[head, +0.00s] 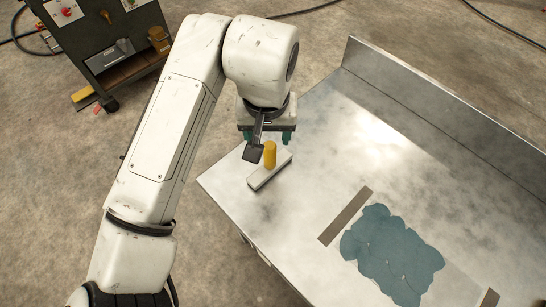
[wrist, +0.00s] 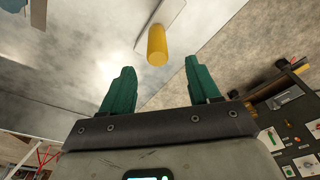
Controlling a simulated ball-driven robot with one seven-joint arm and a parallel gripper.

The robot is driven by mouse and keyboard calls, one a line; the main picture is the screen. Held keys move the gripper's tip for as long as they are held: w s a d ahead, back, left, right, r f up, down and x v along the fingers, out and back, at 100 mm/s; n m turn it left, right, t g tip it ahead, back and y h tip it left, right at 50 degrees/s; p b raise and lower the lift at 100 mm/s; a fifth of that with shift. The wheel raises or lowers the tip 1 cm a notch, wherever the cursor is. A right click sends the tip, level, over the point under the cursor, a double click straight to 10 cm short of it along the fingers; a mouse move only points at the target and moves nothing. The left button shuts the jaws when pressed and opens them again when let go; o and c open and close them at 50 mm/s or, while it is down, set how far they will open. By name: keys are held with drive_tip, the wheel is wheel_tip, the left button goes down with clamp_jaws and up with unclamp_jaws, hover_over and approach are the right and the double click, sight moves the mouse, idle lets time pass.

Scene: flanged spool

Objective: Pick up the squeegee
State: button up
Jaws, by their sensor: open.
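The squeegee (head: 270,156) stands near the left corner of the metal table, a pale flat block with a yellow cylindrical handle pointing up. In the wrist view its yellow handle (wrist: 157,45) is beyond the fingertips, roughly centred between them, with part of the pale block behind it. My gripper (head: 268,138) is close to the handle in the head view. Its green fingers also show in the wrist view (wrist: 159,67), spread apart with nothing between them.
The metal table (head: 320,150) has a raised back edge (head: 450,95). A blue-green patch (head: 390,250) lies on it, with a grey strip (head: 345,215) beside it. The tabletop between squeegee and patch is clear. A dark cart (head: 110,50) stands on the floor at upper left.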

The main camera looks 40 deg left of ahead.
sight(270, 152)
drive_tip(key=shift+w+a+f+p, duration=0.1)
drive_tip(key=shift+w+f+p, duration=0.05)
drive_tip(key=shift+f, duration=1.3)
drive_tip(key=shift+w+a+f+p, duration=0.1)
drive_tip(key=shift+w+f, duration=0.1)
drive_tip(key=shift+f, duration=1.25)
drive_tip(key=shift+w+a+f+p, duration=0.1)
drive_tip(key=shift+w+f+p, duration=0.05)
drive_tip(key=shift+f, duration=1.3)
clamp_jaws()
